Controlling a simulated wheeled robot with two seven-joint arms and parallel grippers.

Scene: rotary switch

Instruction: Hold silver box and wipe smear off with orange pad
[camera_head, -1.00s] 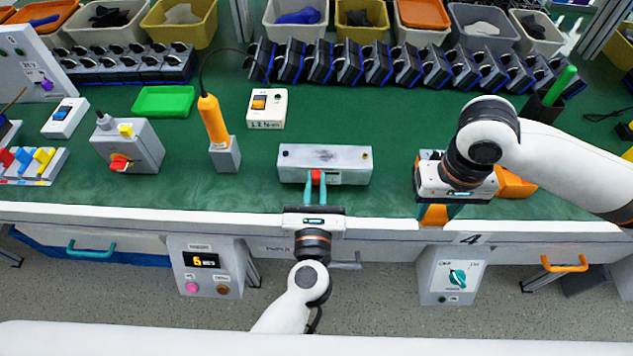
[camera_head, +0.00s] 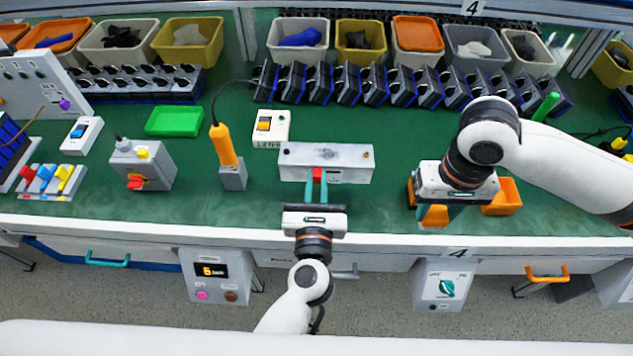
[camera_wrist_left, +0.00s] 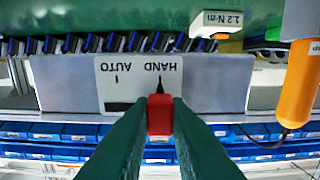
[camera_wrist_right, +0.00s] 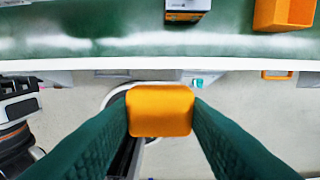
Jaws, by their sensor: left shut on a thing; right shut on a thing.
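The silver box (camera_head: 345,174) stands on the green bench near its front edge. A dark grey smear (camera_head: 326,153) lies on the middle of its top. My left gripper (camera_head: 317,178) is shut on the red knob at the box's front; the left wrist view shows the red knob (camera_wrist_left: 160,115) between the fingertips, below a plate marked AUTO and HAND. My right gripper (camera_head: 434,212) is shut on the orange pad (camera_wrist_right: 161,110), to the right of the box and near the bench's front edge. The pad is apart from the box.
An orange screwdriver in a grey holder (camera_head: 233,177) stands left of the box. An orange bin (camera_head: 503,197) sits right of my right gripper. Dark switches (camera_head: 375,85) line the back.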

